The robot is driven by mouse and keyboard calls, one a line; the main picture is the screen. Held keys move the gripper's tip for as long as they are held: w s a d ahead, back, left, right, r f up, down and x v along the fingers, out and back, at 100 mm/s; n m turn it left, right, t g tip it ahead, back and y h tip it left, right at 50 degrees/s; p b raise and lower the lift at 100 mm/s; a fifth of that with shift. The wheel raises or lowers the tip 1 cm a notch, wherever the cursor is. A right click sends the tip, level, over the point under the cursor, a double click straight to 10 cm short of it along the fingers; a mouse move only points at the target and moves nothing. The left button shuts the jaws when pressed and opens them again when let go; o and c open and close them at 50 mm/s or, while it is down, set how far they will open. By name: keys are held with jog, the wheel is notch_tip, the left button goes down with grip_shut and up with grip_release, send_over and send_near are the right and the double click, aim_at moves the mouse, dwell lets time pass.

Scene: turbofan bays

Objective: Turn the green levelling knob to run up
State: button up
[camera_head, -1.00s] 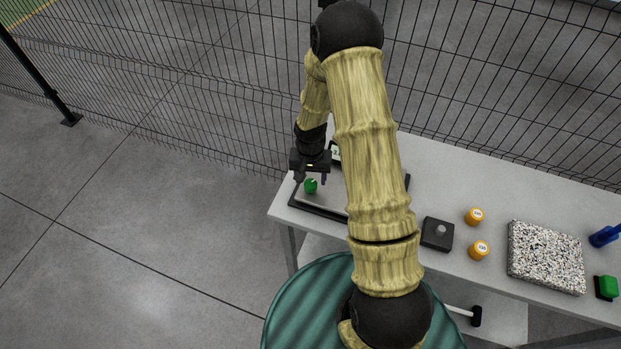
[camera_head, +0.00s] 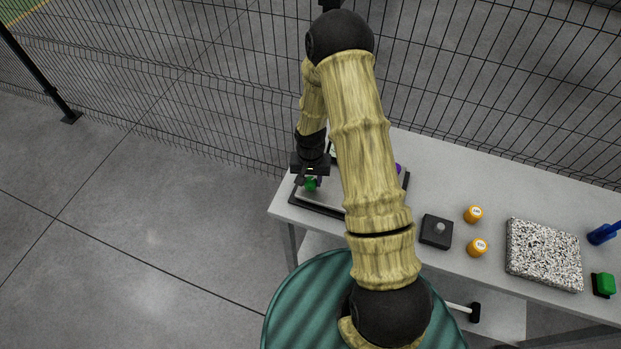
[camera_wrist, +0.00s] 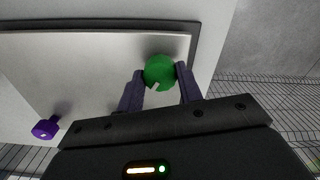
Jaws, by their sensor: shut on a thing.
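The green levelling knob (camera_wrist: 159,71) is round with a small white mark on its near side. It sits near a corner of a light grey plate with a dark border (camera_wrist: 70,65). My gripper (camera_wrist: 160,82) is shut on the knob, with one finger on each side of it in the wrist view. In the head view the gripper (camera_head: 311,181) is over the left end of the bench, with the green knob (camera_head: 310,185) partly hidden between its fingers. My arm hides much of the plate there. I cannot read the mark's setting.
A purple knob (camera_wrist: 45,128) is on the same plate. On the bench (camera_head: 455,180) stand a dark block with a grey knob (camera_head: 436,232), two orange round weights (camera_head: 473,214), a speckled slab (camera_head: 543,254), a green block (camera_head: 604,284) and a blue item (camera_head: 603,235). A wire fence (camera_head: 200,75) runs behind.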

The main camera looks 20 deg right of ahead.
aim_at(310, 181)
jog(key=shift+n+b, duration=0.7)
jog(key=shift+n, duration=0.6)
jog(key=shift+n+b, duration=0.5)
jog(key=shift+n, duration=1.2)
jog(key=o, duration=1)
notch_tip(310, 181, up, 18)
jog(key=b, duration=0.3)
jog(key=shift+f+b, duration=0.25)
jog(key=shift+b, duration=0.05)
